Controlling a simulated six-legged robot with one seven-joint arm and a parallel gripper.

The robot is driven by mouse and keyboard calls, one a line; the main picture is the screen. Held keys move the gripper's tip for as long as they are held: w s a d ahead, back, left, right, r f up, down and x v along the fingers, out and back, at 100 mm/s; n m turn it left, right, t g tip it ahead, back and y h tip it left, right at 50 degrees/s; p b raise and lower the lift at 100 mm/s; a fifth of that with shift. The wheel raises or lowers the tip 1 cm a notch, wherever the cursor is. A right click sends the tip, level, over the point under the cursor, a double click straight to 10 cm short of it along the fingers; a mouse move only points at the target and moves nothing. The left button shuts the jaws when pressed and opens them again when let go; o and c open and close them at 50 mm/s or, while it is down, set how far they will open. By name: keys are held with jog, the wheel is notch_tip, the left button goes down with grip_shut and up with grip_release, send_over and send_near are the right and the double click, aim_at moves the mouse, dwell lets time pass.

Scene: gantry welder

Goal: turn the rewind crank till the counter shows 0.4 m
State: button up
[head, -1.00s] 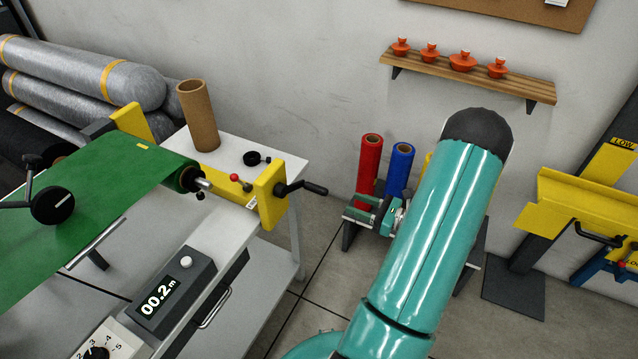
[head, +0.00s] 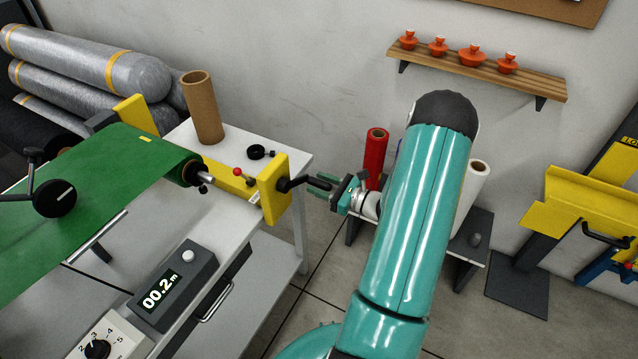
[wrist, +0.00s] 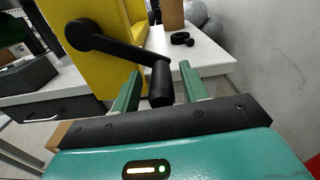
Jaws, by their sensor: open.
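The black rewind crank (head: 291,184) sticks out from the yellow end bracket (head: 272,190) of the winding bench. In the wrist view, the crank's arm runs right from its hub and its handle (wrist: 161,84) hangs between my two fingers. My gripper (head: 330,187) is open around the handle; the wrist view shows the fingers (wrist: 160,92) apart, with a gap on each side of it. The counter (head: 165,288) reads 00.2 m. The green sheet (head: 110,195) runs to the roll by the bracket.
A cardboard tube (head: 203,108) and a small black part (head: 257,152) stand on the white bench top. A red roll (head: 376,155) stands on a low rack behind my gripper.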

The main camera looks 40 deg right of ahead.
jog(key=shift+w, duration=0.4)
grip_shut()
jog(key=shift+f, duration=0.15)
